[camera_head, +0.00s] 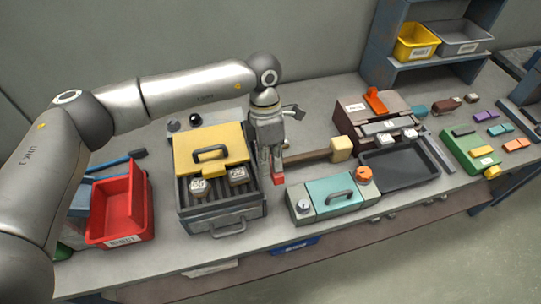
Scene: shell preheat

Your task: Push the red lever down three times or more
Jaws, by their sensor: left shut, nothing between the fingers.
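The red lever (279,179) sits beside the right side of the grey heater box (215,215), low over the bench. Its red end shows just below my left gripper; the rest is hidden behind the gripper. My left gripper (270,170) points down over the lever, with its fingers shut and empty. I cannot tell whether the fingertips touch the lever. My right gripper is not in view.
The heater box has a yellow lid (208,148) and holds marked blocks. A red bin (122,210) stands left. A wooden mallet (341,149), a teal-lidded box (333,192) and a dark tray (400,170) lie right. The front bench edge is mostly clear.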

